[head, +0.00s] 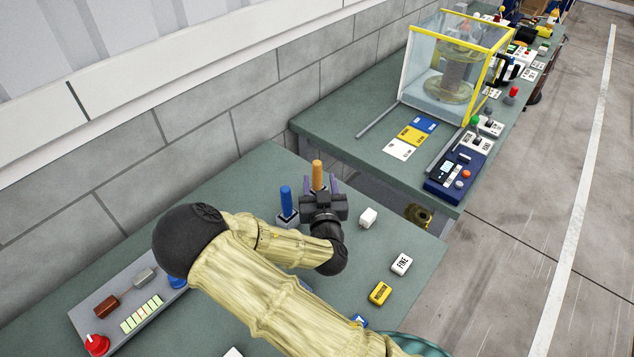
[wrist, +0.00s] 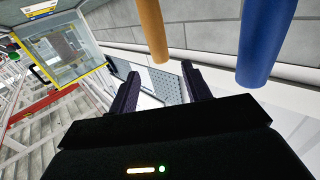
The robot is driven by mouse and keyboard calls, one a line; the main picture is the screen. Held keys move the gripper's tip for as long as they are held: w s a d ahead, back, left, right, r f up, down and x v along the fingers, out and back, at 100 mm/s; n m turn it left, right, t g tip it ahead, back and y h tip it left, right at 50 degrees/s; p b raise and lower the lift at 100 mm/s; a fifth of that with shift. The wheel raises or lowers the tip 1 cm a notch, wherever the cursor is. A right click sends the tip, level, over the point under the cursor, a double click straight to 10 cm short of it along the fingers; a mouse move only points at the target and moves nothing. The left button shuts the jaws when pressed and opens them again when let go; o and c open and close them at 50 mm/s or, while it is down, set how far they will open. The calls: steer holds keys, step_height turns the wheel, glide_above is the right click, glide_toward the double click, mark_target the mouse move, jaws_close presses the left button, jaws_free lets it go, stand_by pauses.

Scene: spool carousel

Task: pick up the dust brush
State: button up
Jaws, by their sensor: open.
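Two upright handles stand on the near bench, an orange-tan one (head: 318,173) and a blue one (head: 286,200) to its left in a grey holder (head: 287,221). No bristles show, so I cannot tell which, if either, is the dust brush. My gripper (head: 320,184) is at the orange handle, its dark purple fingers apart on either side of it in the head view. In the wrist view, the orange handle (wrist: 152,28) ends just above the gap between the open fingertips (wrist: 160,76), and the blue handle (wrist: 264,42) is to the right. The gripper holds nothing; the orange handle's lower part is hidden.
A white block (head: 368,217), a white labelled block (head: 402,264) and a yellow block (head: 380,293) lie right of my arm. A grey panel (head: 120,318) with a red knob is at left. A glass case (head: 425,85) stands on the farther bench.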

mark_target(317, 170)
steer(key=shift+w+a, duration=0.1)
steer(key=shift+w, duration=0.85)
steer(key=shift+w+a+f+p, duration=0.2)
steer(key=shift+w+p, duration=0.25)
steer(key=shift+w, duration=0.4)
steer(key=shift+w+a+f+p, duration=0.15)
steer(key=shift+w+p, duration=0.25)
steer(key=shift+w, duration=0.5)
steer(key=shift+w+a+f+p, duration=0.1)
steer(key=shift+w+f+p, duration=0.1)
steer(key=shift+w+p, duration=0.45)
steer(key=shift+w, duration=0.2)
steer(key=c, duration=1)
